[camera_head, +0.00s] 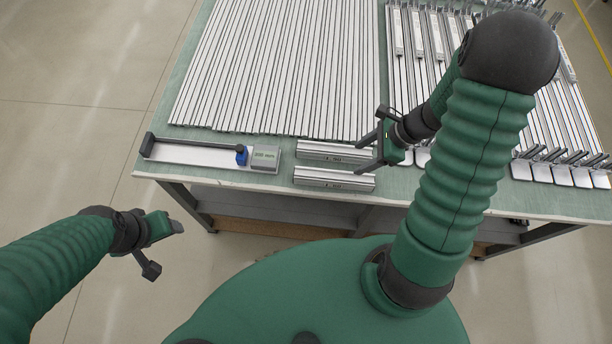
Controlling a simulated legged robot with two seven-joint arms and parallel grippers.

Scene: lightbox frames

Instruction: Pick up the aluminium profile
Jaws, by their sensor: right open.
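Two short aluminium profiles lie level on the green table near its front edge, one behind the other. The rear short profile (325,150) and the front short profile (325,178) are silver with dark markings. My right gripper (360,158) is open at the right ends of these two profiles, its two fingers spread apart. Whether a finger touches either profile cannot be told. My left gripper (166,249) is open and empty over the floor, left of and below the table's front edge.
Long aluminium profiles (285,65) cover the table's back middle. A measuring stop with a blue slider (241,155) and grey display (265,154) stands left of the short profiles. Several finished frame parts (560,170) lie at the right. The table's front edge (240,183) is narrow and clear.

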